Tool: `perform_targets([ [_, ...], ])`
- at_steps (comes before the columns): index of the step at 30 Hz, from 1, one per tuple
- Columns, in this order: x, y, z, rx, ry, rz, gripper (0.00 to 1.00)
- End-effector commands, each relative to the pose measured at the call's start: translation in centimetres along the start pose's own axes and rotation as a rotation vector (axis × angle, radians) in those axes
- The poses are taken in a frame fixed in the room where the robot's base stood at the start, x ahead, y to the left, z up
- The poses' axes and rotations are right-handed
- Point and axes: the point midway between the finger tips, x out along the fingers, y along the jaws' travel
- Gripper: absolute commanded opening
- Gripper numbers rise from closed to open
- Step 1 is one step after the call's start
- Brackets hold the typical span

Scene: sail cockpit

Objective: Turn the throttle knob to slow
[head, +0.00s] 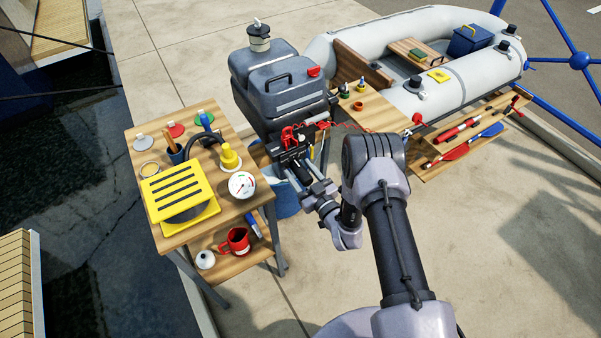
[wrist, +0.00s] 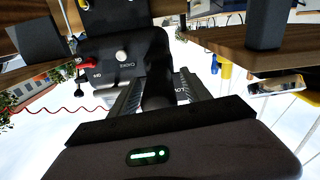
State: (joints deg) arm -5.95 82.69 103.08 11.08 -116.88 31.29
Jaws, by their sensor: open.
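The outboard motor (head: 280,85) stands in the middle of the head view, with a dark front panel. A dark cylindrical grip (wrist: 158,88), which looks like the throttle knob, sticks out from the motor towards my wrist camera. It also shows in the head view (head: 299,170). My gripper (wrist: 158,84) is open, with one ribbed finger on each side of the grip. I cannot tell whether either finger touches it. Some white lettering shows beside the right finger, too small to read. Part of the grip is hidden by my gripper body.
A red coiled cord (wrist: 50,108) runs from a red clip on the motor. A wooden table (head: 215,160) with a yellow grille and gauge stands left. A grey inflatable boat (head: 465,60) and a small wooden bench (head: 377,112) are behind right. Pavement front right is clear.

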Motion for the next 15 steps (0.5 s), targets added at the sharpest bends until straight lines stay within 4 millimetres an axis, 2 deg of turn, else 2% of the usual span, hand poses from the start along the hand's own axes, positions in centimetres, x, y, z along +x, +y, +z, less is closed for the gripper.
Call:
perform_targets([
  [5, -0.01, 0.02, -0.03, 0.0, 0.0, 0.0, 0.56],
  [13, -0.04, 0.03, -0.01, 0.0, 0.0, 0.0, 0.05],
  [14, -0.04, 0.02, -0.01, 0.0, 0.0, 0.0, 0.0],
  [15, -0.05, 0.03, -0.01, 0.0, 0.0, 0.0, 0.0],
])
